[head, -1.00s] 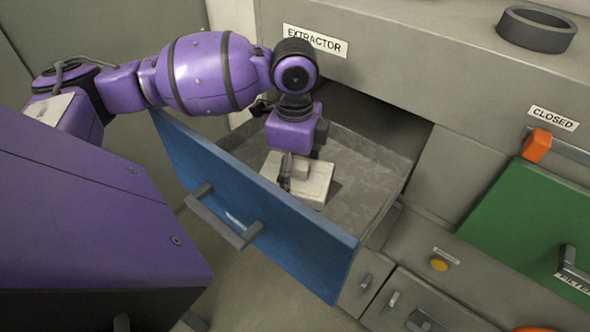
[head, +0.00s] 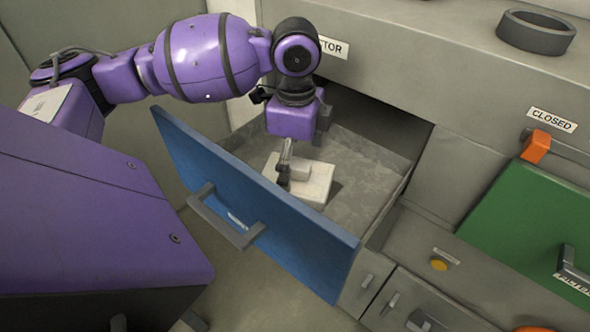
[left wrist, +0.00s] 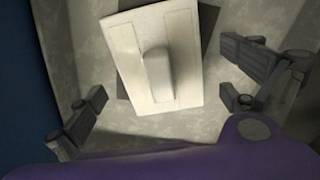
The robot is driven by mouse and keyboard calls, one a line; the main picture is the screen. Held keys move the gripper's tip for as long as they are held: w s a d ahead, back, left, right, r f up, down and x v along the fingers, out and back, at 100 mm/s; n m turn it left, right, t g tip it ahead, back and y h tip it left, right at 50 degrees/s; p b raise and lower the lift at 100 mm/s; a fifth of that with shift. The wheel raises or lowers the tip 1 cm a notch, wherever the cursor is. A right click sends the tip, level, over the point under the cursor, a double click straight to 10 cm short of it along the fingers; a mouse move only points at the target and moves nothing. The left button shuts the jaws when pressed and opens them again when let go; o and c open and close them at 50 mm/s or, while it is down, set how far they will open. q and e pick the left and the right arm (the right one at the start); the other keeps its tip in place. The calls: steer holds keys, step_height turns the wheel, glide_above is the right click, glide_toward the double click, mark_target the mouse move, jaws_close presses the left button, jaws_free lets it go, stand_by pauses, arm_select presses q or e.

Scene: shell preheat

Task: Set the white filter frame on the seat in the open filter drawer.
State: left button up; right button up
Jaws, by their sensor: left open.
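The white filter frame (head: 313,186) lies in the open filter drawer (head: 375,165), which has a blue front. In the left wrist view the frame (left wrist: 181,75) has a raised grip along its middle and lies turned a little over a dark square patch (left wrist: 209,28), probably the seat. The patch shows past its top right and left edges. My left gripper (head: 287,165) is above the frame in the drawer. In the left wrist view its fingers (left wrist: 165,100) are spread wide on both sides of the grip, apart from it. My right gripper is not in view.
The blue drawer front (head: 260,215) with its handle stands up before the drawer. The cabinet face (head: 420,60) is above and behind. To the right are a green panel (head: 530,220), an orange latch (head: 536,146) and a dark ring (head: 537,32) on top.

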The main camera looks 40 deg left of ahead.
mark_target(296, 164)
arm_select(q)
step_height(296, 164, up, 9)
steer(key=shift+f+p, duration=0.1)
steer(key=shift+p, duration=0.2)
